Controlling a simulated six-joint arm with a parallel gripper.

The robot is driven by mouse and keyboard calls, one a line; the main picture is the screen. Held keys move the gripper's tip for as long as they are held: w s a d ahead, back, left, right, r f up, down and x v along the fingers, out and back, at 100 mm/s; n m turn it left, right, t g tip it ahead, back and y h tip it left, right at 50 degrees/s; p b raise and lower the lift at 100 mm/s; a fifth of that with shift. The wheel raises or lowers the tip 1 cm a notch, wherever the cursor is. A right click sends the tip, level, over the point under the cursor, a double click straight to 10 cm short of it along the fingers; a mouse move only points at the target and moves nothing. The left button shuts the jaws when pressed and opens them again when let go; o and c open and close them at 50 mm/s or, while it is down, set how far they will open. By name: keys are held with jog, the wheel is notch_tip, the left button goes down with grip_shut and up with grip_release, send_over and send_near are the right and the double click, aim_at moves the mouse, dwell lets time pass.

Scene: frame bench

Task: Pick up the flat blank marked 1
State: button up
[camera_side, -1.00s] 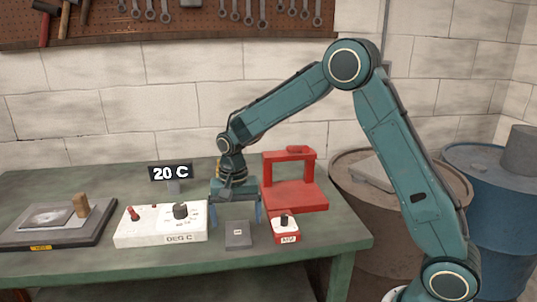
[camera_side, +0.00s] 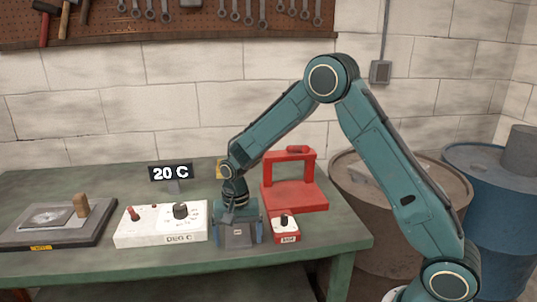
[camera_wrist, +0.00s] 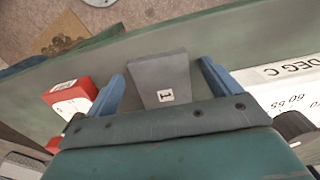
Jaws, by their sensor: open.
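The flat grey blank marked 1 (camera_wrist: 158,75) lies on the green bench. In the wrist view it sits between the two blue fingers of my gripper (camera_wrist: 160,78), with a gap on each side. In the side view my gripper (camera_side: 237,238) is low over the bench, its fingers on either side of the blank (camera_side: 237,237). My gripper is open and holds nothing. Its body partly covers the blank in the side view, and I cannot tell whether the fingertips touch the bench.
A white control box (camera_side: 160,225) with knobs stands close on the left. A small red-and-white box with a knob (camera_side: 286,228) stands close on the right, before a red frame (camera_side: 293,193). A dark plate (camera_side: 50,227) lies far left.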

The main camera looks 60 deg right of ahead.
aim_at(238, 240)
dwell(0.5)
jog(key=c, duration=1.5)
notch_tip(238, 240, up, 20)
dwell(0.3)
